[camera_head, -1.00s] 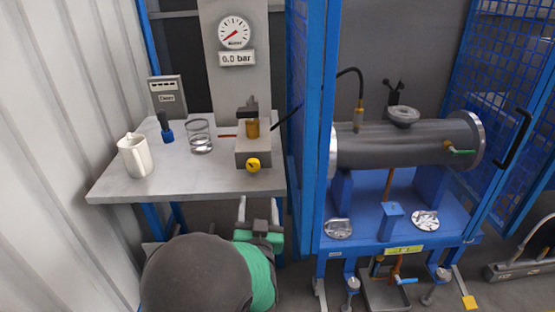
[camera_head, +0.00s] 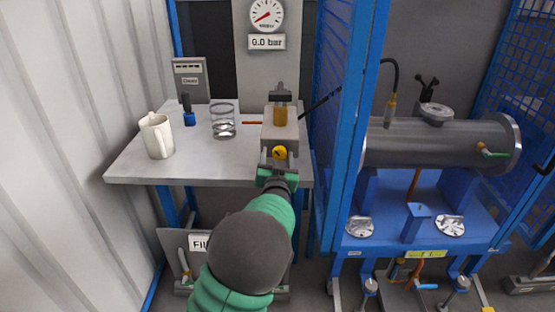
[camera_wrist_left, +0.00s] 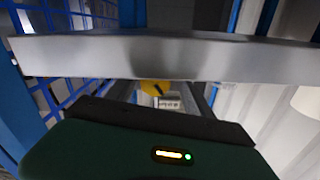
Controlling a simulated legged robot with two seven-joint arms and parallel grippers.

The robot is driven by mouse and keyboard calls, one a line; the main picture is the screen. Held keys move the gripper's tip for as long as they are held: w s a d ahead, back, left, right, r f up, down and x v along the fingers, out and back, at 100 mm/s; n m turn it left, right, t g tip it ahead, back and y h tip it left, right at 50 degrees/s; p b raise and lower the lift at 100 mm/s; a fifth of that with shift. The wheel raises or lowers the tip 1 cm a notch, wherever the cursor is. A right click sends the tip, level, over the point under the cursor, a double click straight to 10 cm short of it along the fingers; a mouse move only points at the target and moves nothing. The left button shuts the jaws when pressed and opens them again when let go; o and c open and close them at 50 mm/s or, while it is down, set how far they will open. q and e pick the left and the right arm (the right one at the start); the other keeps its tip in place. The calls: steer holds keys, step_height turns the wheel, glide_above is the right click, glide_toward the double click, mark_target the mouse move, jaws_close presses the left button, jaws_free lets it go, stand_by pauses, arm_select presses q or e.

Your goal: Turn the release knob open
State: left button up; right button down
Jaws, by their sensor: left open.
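The release knob (camera_head: 279,153) is a small yellow round knob with a dark mark, on the front of the grey pump block (camera_head: 282,130) at the table's right front edge. It also shows in the left wrist view (camera_wrist_left: 156,88), in the middle. My left gripper (camera_head: 278,160) is open, just in front of the block, with one finger on each side of the knob as seen from the head. I cannot tell whether the fingers touch the knob. My right gripper is not in view.
The table (camera_head: 140,170) carries a white mug (camera_head: 157,136), a glass (camera_head: 222,122) and a blue-based tool (camera_head: 188,112). A gauge (camera_head: 266,14) above reads 0.0 bar. A blue cage post (camera_head: 360,120) stands close on the right, beside the grey flanged shell (camera_head: 450,145).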

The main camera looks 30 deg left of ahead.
arm_select(q)
steer(key=shift+d+r, duration=0.25)
steer(key=shift+d, duration=0.35)
steer(key=shift+c, duration=0.6)
steer(key=shift+d, duration=0.15)
steer(key=shift+c, duration=1.3)
steer(key=shift+s+a, duration=0.1)
steer(key=shift+a, duration=0.15)
steer(key=c, duration=0.7)
jaws_close()
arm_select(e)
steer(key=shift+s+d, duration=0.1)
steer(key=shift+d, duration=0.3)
